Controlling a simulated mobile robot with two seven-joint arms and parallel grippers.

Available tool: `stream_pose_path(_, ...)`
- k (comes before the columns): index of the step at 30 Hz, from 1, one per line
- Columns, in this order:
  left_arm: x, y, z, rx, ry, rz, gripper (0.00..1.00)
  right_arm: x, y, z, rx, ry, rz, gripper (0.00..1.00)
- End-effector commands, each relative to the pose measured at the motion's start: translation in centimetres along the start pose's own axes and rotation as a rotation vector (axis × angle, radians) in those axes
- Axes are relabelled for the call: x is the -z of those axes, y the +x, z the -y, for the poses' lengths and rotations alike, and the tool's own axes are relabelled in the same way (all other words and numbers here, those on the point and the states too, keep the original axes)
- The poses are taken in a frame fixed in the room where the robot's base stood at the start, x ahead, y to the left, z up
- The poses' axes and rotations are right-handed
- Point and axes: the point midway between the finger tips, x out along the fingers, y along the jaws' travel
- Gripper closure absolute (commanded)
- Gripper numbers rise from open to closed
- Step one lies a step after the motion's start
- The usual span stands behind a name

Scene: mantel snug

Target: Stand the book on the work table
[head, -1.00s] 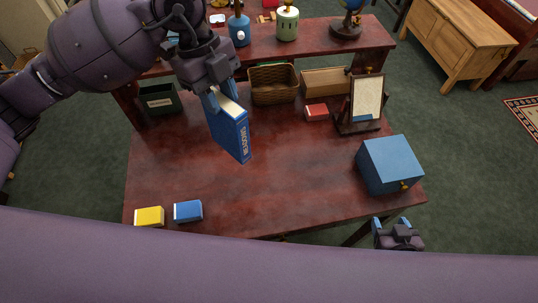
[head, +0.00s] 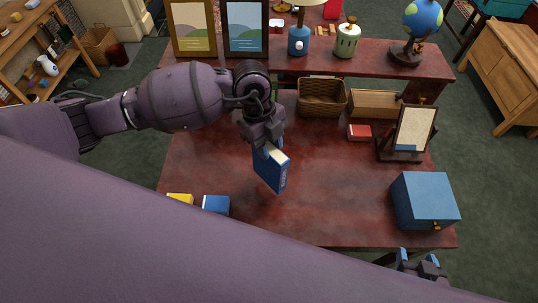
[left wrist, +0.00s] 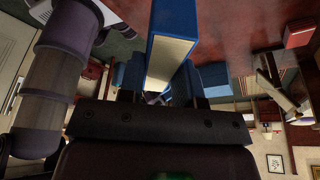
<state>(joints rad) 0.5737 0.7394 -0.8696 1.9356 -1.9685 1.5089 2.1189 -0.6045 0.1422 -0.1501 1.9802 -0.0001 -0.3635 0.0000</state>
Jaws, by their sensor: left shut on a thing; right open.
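A blue book (head: 268,171) with white page edges hangs upright in my left gripper (head: 266,146), over the middle of the work table (head: 330,205). The jaws are shut on its upper end. In the left wrist view the book (left wrist: 172,28) extends out from between the fingers (left wrist: 160,95). Whether its lower edge touches the red-brown tabletop I cannot tell. My right gripper (head: 418,259) is open and empty at the table's front right edge, partly cut off by my body.
A blue box (head: 424,200) stands at the right, with a framed stand (head: 409,132) and red block (head: 360,132) behind. A wicker basket (head: 321,98) and wooden tray (head: 376,104) sit under the shelf. Blue (head: 216,205) and yellow (head: 180,199) blocks lie front left. The middle right is clear.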

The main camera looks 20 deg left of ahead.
Motion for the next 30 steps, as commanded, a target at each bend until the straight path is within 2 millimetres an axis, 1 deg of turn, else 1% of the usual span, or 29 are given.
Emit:
stream_pose_path(2,-0.2,0.7,0.1,0.001,-0.002,0.000,1.00,0.0,0.0,0.0,0.000,0.000,0.000,0.38)
stream_pose_path(8,-0.5,1.6,0.1,0.001,-0.001,-0.001,1.00,0.0,0.0,0.0,0.000,0.000,0.001,0.38)
stream_pose_path(16,-1.5,4.8,0.1,0.000,-0.002,-0.001,1.00,-0.1,-0.1,0.0,0.000,0.000,0.003,0.38)
stream_pose_path(18,-1.6,5.2,0.1,0.001,-0.001,0.000,1.00,-0.1,-0.1,0.0,0.000,0.000,0.004,0.38)
stream_pose_path(28,-1.7,5.4,0.1,0.002,0.000,0.000,1.00,-0.4,-0.1,0.0,-0.001,0.001,0.007,0.38)
stream_pose_path(29,-1.7,5.4,0.0,0.001,0.000,0.001,0.64,-0.3,-0.1,0.0,-0.001,0.001,0.007,0.38)
stream_pose_path(30,-1.7,5.4,0.0,0.001,0.000,0.001,0.58,-0.3,-0.1,0.0,-0.001,0.001,0.007,0.38)
